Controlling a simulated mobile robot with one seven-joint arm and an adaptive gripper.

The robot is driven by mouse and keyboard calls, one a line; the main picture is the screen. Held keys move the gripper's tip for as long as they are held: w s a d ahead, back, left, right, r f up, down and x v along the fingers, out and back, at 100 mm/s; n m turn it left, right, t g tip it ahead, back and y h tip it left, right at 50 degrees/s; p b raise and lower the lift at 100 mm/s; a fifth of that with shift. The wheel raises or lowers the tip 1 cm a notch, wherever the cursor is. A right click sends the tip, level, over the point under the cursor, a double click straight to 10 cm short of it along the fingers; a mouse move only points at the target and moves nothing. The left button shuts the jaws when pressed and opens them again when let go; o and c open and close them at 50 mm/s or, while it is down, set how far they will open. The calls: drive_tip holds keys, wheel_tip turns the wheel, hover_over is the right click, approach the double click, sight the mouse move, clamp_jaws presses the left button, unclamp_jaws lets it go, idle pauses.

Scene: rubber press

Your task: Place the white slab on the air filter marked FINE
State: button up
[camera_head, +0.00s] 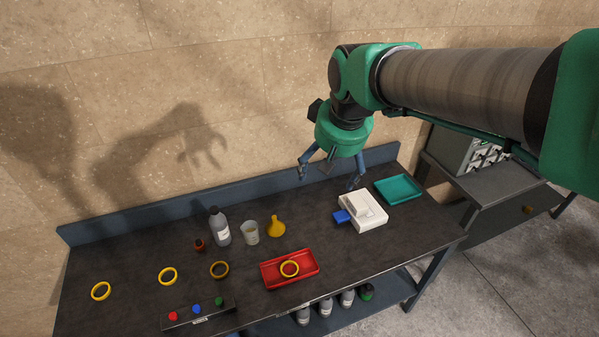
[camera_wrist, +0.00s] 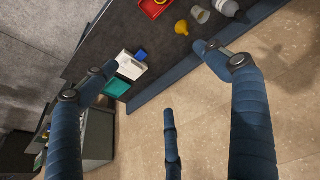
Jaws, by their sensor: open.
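A white block-like thing (camera_head: 361,222) with a smaller raised white part on top stands on the dark workbench, right of centre. A blue piece (camera_head: 341,216) sticks out at its left side. I cannot tell whether it is the white slab or a device holding it. It also shows in the wrist view (camera_wrist: 131,66). My gripper (camera_head: 328,180) hangs above the back of the bench, up and left of the white thing, open and empty. Its spread fingers show in the wrist view (camera_wrist: 155,58). No label reading FINE is legible, and I cannot single out an air filter.
A teal tray (camera_head: 398,189) lies right of the white thing. A bottle (camera_head: 220,228), a beaker (camera_head: 250,233), a yellow funnel (camera_head: 276,228), loose rings and a button panel (camera_head: 198,313) occupy the left. A grey cabinet (camera_head: 480,185) stands right.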

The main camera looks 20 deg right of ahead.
drive_tip(key=s+a, duration=0.3)
drive_tip(key=s, duration=0.4)
drive_tip(key=s+a+t, duration=0.1)
drive_tip(key=s+a, duration=0.2)
drive_tip(key=s, duration=0.5)
drive_tip(key=shift+s+f+y, duration=0.2)
drive_tip(key=shift+s+y, duration=0.05)
drive_tip(key=shift+y, duration=0.05)
drive_tip(key=shift+f, duration=0.1)
wheel_tip(320, 180, down, 18)
drive_tip(key=b, duration=1.8)
drive_tip(key=shift+r, duration=0.2)
